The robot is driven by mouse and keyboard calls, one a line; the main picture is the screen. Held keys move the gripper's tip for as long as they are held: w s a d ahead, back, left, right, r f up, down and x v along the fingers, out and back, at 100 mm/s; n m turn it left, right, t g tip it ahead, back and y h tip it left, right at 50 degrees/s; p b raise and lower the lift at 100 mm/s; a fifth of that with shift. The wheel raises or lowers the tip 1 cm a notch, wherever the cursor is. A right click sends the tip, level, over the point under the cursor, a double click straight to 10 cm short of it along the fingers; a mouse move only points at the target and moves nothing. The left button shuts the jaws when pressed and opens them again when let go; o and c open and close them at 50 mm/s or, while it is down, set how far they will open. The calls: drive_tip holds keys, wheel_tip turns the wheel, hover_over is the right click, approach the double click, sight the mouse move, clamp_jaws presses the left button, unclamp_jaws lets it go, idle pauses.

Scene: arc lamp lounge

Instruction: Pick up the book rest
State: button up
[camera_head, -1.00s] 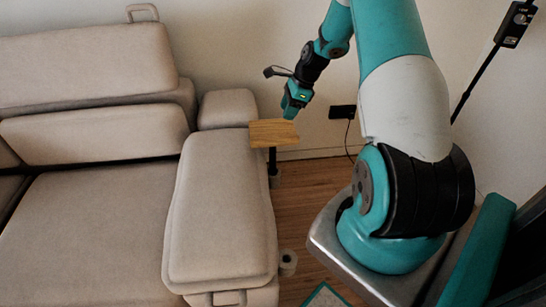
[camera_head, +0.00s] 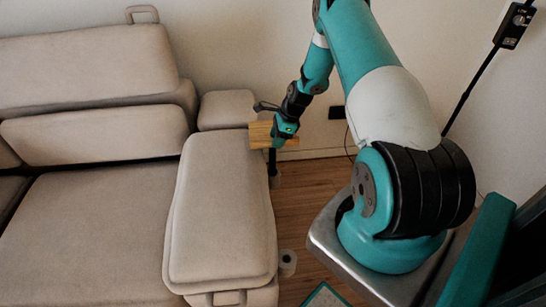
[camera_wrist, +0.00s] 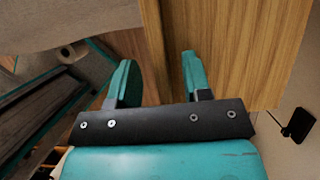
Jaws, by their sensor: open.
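A light wooden board (camera_head: 260,134), which I take to be the book rest, sits at the sofa's right end above a dark post. My gripper (camera_head: 277,143) is over its right part and hides some of it in the head view. In the wrist view the wood (camera_wrist: 240,45) fills the upper right, with a long straight edge running up between the fingers. My gripper (camera_wrist: 158,68) is open, one finger on each side of that edge. Nothing is held. I cannot tell whether a finger touches the wood.
The beige sofa (camera_head: 220,220) stands to the left, its end close to the board. The wall is behind, with a black box (camera_head: 341,112) on it. A small pale roll (camera_head: 288,262) stands on the wooden floor (camera_head: 308,200), which is otherwise mostly clear here.

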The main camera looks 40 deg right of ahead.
drive_tip(key=shift+f, duration=0.15)
clamp_jaws()
idle(1.5)
